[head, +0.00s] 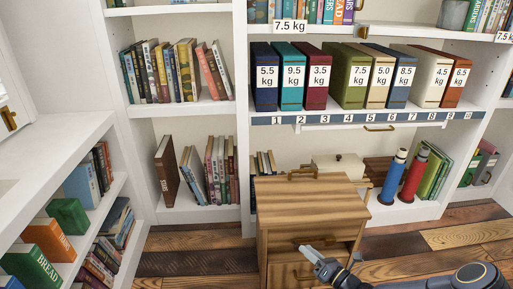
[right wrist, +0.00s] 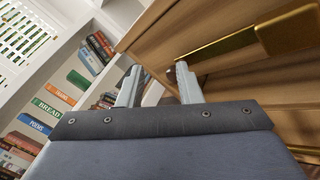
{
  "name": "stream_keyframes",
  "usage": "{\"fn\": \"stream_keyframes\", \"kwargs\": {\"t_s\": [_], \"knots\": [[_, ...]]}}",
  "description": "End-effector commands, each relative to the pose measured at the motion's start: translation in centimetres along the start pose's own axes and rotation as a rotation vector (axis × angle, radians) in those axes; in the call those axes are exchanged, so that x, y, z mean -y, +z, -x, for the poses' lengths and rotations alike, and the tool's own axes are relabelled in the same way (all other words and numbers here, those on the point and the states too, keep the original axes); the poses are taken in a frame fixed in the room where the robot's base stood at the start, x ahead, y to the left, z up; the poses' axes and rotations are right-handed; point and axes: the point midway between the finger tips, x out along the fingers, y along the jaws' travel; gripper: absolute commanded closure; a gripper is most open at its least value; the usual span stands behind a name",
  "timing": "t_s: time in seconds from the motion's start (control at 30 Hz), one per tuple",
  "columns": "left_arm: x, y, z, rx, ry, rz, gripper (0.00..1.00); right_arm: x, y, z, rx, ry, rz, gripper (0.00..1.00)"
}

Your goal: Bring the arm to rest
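My right gripper (head: 316,258) is in front of the wooden cabinet (head: 305,210), near its drawer fronts at the lower middle of the head view. In the right wrist view its two fingers (right wrist: 158,78) stand apart, with nothing seen held between them. The cabinet's wood and a brass handle (right wrist: 245,45) fill the upper right of that view, close to the fingers. I cannot tell whether a finger touches the cabinet. My right arm (head: 440,281) comes in from the lower right. My left gripper is not in view.
A white bookshelf (head: 243,140) spans the back, with labelled thick books (head: 348,78) above a numbered strip. A blue bottle (head: 393,177) and a red bottle (head: 414,175) stand right of the cabinet. A low bookcase (head: 75,140) is at left. Plank floor (head: 195,258) lies clear between.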

Motion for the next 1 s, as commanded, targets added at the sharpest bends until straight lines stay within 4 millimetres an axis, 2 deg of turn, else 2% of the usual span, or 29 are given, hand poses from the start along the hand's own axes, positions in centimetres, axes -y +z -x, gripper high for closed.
{"fn": "stream_keyframes", "kwargs": {"t_s": [0.03,0.1,0.27,0.4,0.5,0.6,0.73,0.9,1.0], "knots": [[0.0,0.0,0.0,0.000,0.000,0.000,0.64,-2.6,1.7,-0.2,-0.057,0.065,0.127,0.68],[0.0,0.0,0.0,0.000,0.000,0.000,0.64,-6.2,3.2,0.0,-0.142,0.160,0.310,0.68],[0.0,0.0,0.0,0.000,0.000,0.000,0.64,-14.1,5.5,2.0,-0.328,0.371,0.735,0.68],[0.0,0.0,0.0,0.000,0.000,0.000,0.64,-19.8,6.4,5.2,-0.475,0.540,1.097,0.68],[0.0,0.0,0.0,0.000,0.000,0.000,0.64,-23.2,6.8,8.1,-0.573,0.648,1.348,0.68],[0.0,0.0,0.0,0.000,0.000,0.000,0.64,-25.9,7.0,11.2,-0.666,0.745,1.593,0.68],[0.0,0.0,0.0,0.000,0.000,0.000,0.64,-28.5,7.1,15.6,-0.780,0.852,1.900,0.68],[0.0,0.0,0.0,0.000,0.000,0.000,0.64,-30.1,7.1,20.3,-0.902,0.943,2.220,0.68],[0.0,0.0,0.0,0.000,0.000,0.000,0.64,-30.5,7.0,22.3,-0.954,0.974,2.353,0.68]]}}
